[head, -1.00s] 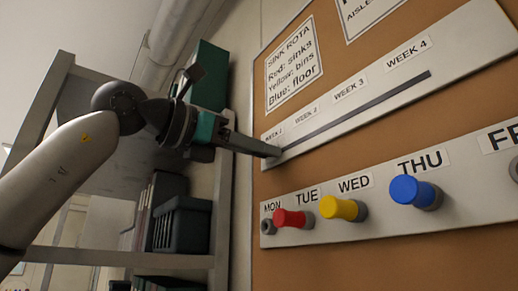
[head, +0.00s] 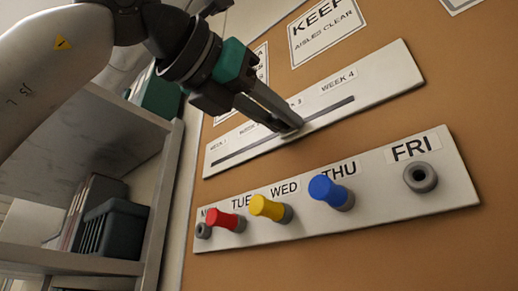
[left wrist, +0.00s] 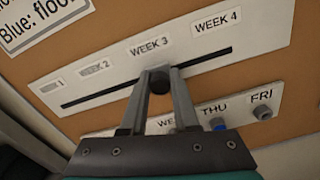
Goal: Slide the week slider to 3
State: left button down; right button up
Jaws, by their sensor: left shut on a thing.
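The week slider is a white strip (head: 392,80) with a dark slot and labels WEEK 1 to WEEK 4 on the cork board. It also shows in the left wrist view (left wrist: 262,35). My left gripper (head: 288,126) is at the slot, partly covering the WEEK 3 label in the head view. In the left wrist view its fingers (left wrist: 159,78) are shut on the dark slider knob (left wrist: 159,84). The knob sits on the slot about below the WEEK 3 label (left wrist: 150,46). In the head view the fingers mostly hide the knob. My right gripper is not in view.
Below the slider, a white day rail (head: 380,190) bears a red peg (head: 225,220), a yellow peg (head: 265,207) and a blue peg (head: 330,192). The FRI socket (head: 420,177) is empty. Notices (head: 325,30) hang above. A shelf (head: 155,205) stands at left.

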pick_arm(q)
jog(key=c, duration=0.7)
grip_release()
jog(key=shift+o, duration=0.2)
jog(key=b+v, duration=0.1)
jog(key=v, duration=1.4)
jog(key=shift+a, duration=0.1)
